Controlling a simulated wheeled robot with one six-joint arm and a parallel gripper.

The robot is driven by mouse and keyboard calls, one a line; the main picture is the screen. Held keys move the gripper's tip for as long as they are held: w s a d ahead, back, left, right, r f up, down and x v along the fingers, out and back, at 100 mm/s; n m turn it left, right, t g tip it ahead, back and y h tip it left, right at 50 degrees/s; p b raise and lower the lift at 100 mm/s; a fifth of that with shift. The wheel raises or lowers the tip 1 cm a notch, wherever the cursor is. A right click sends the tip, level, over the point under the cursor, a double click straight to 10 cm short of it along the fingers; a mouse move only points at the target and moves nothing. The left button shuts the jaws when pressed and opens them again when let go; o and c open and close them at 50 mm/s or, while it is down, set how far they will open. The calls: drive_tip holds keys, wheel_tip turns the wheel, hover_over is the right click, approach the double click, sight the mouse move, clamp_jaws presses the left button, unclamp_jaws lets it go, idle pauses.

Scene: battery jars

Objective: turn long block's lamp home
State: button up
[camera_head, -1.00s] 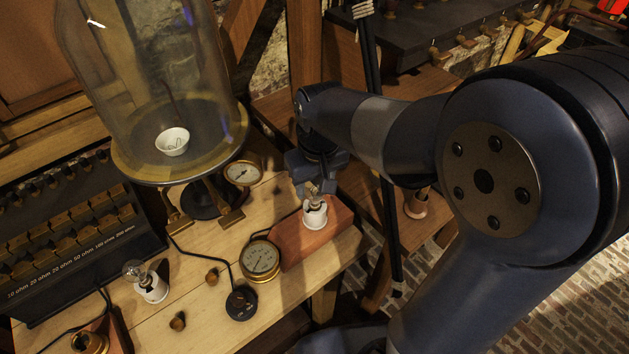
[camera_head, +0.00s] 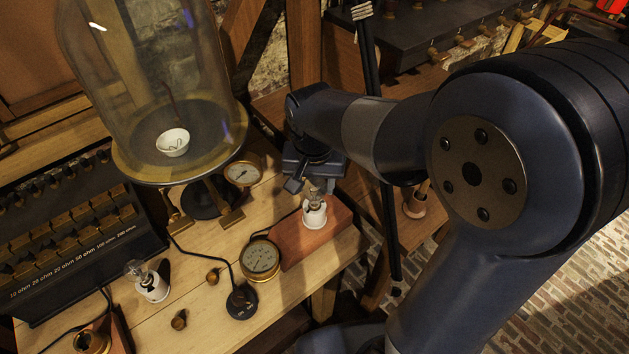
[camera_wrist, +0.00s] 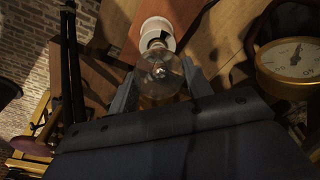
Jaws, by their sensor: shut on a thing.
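The long block (camera_head: 288,236) is a reddish-brown wooden block on the bench's right end. On it stands a white socket (camera_head: 315,218) with a clear glass lamp (camera_head: 314,196) upright in it. In the wrist view the lamp (camera_wrist: 160,72) sits between my two grey fingers, with the white socket (camera_wrist: 157,32) beyond it. My gripper (camera_head: 313,184) comes from above and is shut on the lamp's glass. How far the lamp is seated in the socket cannot be told.
A brass gauge (camera_head: 260,260) stands close beside the block, with a black round switch (camera_head: 241,302) nearby. A glass bell jar (camera_head: 150,80) stands behind left. Another lamp (camera_head: 150,284) and small knobs (camera_head: 179,319) are on the bench's left part.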

drive_tip(key=m, duration=0.5)
drive_tip(key=shift+m+h, duration=0.4)
drive_tip(key=shift+m, duration=0.4)
drive_tip(key=m+g, duration=0.1)
drive_tip(key=m, duration=0.4)
drive_tip(key=shift+d, duration=0.1)
drive_tip(key=o, duration=1.2)
drive_tip(key=shift+c, duration=0.2)
drive_tip(key=r, duration=0.7)
drive_tip(key=a+r, duration=0.1)
drive_tip(key=r, duration=0.2)
drive_tip(key=shift+s+a+r, duration=0.1)
drive_tip(key=shift+s+r, duration=0.2)
drive_tip(key=shift+r, duration=0.1)
